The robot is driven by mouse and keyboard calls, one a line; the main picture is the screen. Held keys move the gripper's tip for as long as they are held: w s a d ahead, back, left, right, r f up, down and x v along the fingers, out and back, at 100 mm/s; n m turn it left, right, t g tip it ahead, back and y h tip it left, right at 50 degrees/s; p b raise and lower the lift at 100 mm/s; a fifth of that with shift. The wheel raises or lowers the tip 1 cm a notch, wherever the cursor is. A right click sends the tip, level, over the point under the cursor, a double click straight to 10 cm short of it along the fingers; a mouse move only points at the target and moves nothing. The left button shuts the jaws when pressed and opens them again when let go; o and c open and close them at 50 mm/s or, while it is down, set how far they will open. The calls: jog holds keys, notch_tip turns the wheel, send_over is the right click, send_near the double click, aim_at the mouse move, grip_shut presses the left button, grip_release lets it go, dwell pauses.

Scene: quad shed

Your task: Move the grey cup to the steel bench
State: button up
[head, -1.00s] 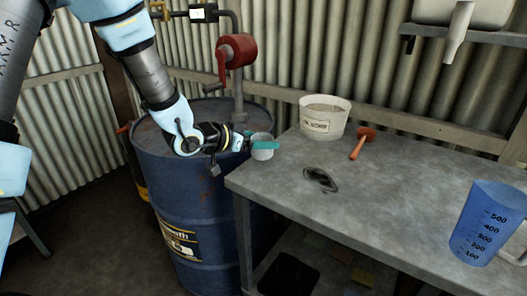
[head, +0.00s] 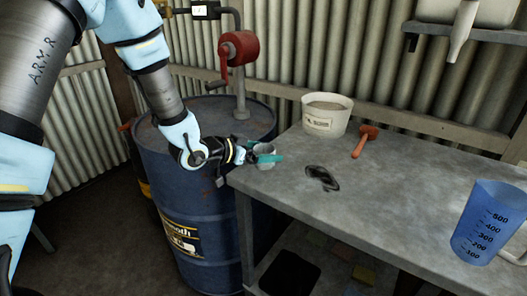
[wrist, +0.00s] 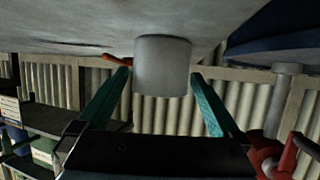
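A white bucket (head: 327,115), an orange-handled mallet (head: 363,143), a dark stain (head: 322,178) and a blue measuring jug (head: 488,224) are on the bench. A blue drum (head: 190,215) with a red-cranked pump (head: 239,48) stands left. The bench's middle is clear.

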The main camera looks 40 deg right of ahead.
jog(key=shift+r, duration=0.15)
jog(key=b+v, duration=0.3)
jog(key=v, duration=0.9)
jog(key=w+a+f+n+t+y, duration=0.1)
jog(key=w+a+n+t+y, duration=0.25)
jog(key=w+a, duration=0.45)
jog(key=w+a+f+n+t+y, duration=0.25)
jog(key=w+a+n+y, duration=0.2)
jog(key=a, duration=0.65)
jog(key=s+a+n+g+y, duration=0.2)
jog(key=s+a+n, duration=0.2)
jog(key=a, duration=0.5)
jog(key=s+a+r+n+g+y, duration=0.1)
jog(key=s+a+n+g+y, duration=0.1)
jog(key=a, duration=0.8)
jog(key=s+n+y, duration=0.1)
jog(key=s+n, duration=0.1)
jog(key=shift+s+n, duration=0.35)
jog(key=shift+n, duration=0.05)
